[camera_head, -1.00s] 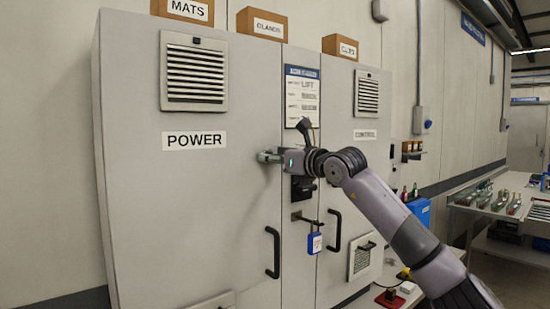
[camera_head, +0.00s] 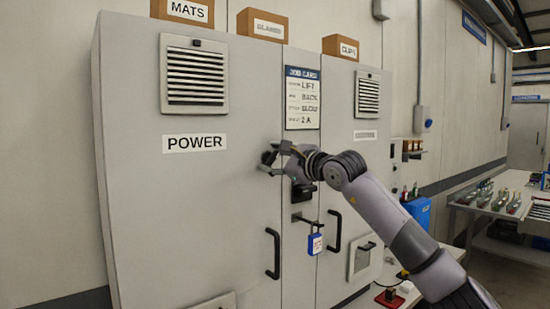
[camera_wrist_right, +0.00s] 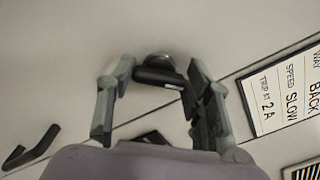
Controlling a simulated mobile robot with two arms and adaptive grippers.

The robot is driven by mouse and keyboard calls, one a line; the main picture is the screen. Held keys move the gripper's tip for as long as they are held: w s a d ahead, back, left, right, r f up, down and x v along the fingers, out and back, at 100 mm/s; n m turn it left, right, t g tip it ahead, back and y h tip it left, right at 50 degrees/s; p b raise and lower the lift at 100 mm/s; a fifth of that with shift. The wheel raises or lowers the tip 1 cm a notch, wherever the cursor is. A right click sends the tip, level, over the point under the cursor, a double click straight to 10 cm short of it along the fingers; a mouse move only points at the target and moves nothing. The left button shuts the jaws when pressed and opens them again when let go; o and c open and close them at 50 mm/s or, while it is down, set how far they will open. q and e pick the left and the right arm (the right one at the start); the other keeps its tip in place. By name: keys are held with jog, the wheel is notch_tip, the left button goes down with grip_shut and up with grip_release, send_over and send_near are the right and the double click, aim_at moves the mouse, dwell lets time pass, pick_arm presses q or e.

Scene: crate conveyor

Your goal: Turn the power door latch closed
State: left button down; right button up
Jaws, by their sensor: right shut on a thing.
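The power door (camera_head: 185,220) is a tall grey cabinet door with a POWER label (camera_head: 194,142) and a slotted vent, and it looks flush with the cabinet front. Its latch (camera_wrist_right: 160,76) shows in the right wrist view as a short black handle on a round metal base. My right gripper (camera_wrist_right: 160,70) is shut on the latch handle, with a finger at each side of it. In the head view, my right gripper (camera_head: 269,160) is at the door's right edge and largely hides the latch. My left gripper is not in view.
A blue padlock (camera_head: 315,243) hangs from a hasp below my right wrist. Black pull handles (camera_head: 273,253) sit lower on the doors. A job card (camera_head: 302,98) is above the wrist. A bench (camera_head: 500,210) with several parts stands at right.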

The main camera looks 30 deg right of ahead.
jog(key=n+p, duration=0.1)
jog(key=n, duration=0.3)
jog(key=shift+n, duration=0.3)
jog(key=shift+f+n+p, duration=0.15)
jog(key=shift+n+p, duration=0.3)
jog(key=shift+n, duration=1.55)
jog(key=o, duration=1.1)
jog(key=shift+o, duration=0.2)
jog(key=shift+s, duration=0.15)
jog(key=s, duration=1.1)
jog(key=shift+s+d, duration=0.35)
jog(key=shift+d, duration=0.05)
